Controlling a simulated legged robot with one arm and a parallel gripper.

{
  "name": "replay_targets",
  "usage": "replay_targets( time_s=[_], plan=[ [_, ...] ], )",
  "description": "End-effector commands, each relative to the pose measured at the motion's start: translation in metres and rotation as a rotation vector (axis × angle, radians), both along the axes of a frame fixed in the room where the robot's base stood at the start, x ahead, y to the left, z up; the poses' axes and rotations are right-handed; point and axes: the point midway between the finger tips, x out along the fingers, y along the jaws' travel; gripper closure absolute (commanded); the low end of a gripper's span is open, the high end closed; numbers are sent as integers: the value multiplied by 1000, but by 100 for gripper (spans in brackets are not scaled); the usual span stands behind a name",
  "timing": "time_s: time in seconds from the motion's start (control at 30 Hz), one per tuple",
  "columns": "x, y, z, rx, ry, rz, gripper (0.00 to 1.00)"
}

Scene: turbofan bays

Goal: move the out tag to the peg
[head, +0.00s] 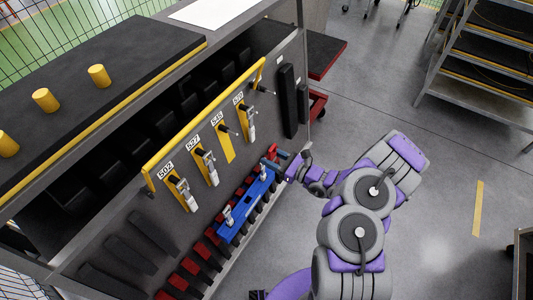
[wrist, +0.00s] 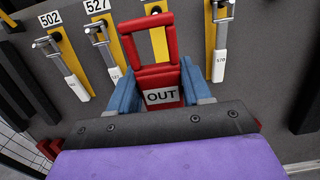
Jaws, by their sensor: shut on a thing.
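The red out tag (wrist: 163,97) has an open loop at its top and a white label reading OUT. My gripper (wrist: 158,88) is shut on it, with one blue finger on each side. In the head view my gripper (head: 283,160) holds the red tag (head: 271,152) low in front of the panel, right of the boards. The 546 yellow board (head: 227,143) has a dark peg (head: 222,127) and no tool hanging on it. In the wrist view this board stands behind the tag's loop, partly hidden; the loop and board appear apart.
Silver tools hang on the boards marked 502 (head: 182,190), 527 (head: 207,166) and the far-right one (head: 247,122). A blue rack (head: 241,212) with silver fittings sits below, near my gripper. A yellow rail (head: 205,125) runs above the boards. Open floor lies to the right.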

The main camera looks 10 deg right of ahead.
Motion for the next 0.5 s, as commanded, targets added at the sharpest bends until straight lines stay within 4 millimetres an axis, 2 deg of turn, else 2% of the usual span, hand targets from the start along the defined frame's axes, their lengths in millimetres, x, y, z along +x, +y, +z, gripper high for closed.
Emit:
replay_targets(
  time_s=[0.5],
  plan=[
    [0, 0, 3, 1, -1, 0, 81]
  ],
)
